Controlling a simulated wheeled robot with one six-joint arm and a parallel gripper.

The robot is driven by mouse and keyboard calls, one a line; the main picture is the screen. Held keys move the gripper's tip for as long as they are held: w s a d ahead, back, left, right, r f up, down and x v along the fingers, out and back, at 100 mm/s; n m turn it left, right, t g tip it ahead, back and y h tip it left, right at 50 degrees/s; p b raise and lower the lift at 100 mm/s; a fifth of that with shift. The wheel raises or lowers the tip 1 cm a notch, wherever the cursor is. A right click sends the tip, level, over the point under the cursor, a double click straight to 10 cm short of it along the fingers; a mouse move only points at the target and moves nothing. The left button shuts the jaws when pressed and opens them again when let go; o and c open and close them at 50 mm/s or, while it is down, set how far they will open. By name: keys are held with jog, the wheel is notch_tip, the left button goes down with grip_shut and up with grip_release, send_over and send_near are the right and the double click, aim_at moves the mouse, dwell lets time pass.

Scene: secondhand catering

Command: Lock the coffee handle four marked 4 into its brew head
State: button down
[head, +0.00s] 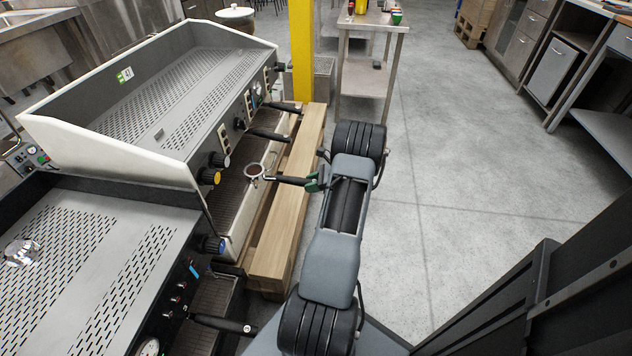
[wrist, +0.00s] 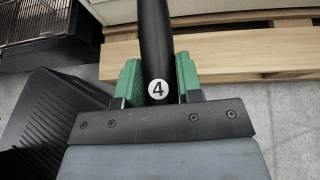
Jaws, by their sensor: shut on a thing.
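The coffee handle marked 4 has a black grip and a round metal basket (head: 254,170) with brown coffee in it. In the wrist view its black grip (wrist: 155,45) stands between the green jaw pads, with the white 4 disc at its end. My gripper (head: 318,180) is shut on the grip's end and holds the handle level, basket pointing left toward the white coffee machine (head: 110,160). The basket appears over or in front of the machine's drip tray (head: 232,195). The brew head above it is hidden under the machine's body. The basket is out of the wrist view.
Two other black handles (head: 268,135) stick out of the white machine farther back. A dark machine (head: 80,270) stands at near left with its own handle (head: 222,323). A wooden pallet (head: 290,200) lies below the machines' front. Open floor (head: 450,180) is to the right.

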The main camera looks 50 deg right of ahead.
jog(key=w+a+m+t+h+b, duration=0.1)
jog(key=w+a+m+h+b, duration=0.1)
jog(key=w+a, duration=0.3)
jog(key=w+a+m+h+b, duration=0.3)
jog(key=w+a+m+h, duration=0.1)
jog(key=a, duration=0.8)
jog(key=shift+w+f+t+h, duration=0.15)
jog(key=shift+w+t+h, duration=0.2)
jog(key=shift+w, duration=0.3)
dwell(1.3)
jog(key=shift+a+m+b, duration=0.15)
jog(key=shift+m+b, duration=0.15)
jog(key=shift+b, duration=0.2)
jog(key=shift+a, duration=0.3)
jog(key=shift+b, duration=0.35)
jog(key=shift+r, duration=0.45)
dwell(0.4)
jog(key=shift+r+p, duration=0.8)
jog(key=shift+r, duration=0.25)
dwell(1.3)
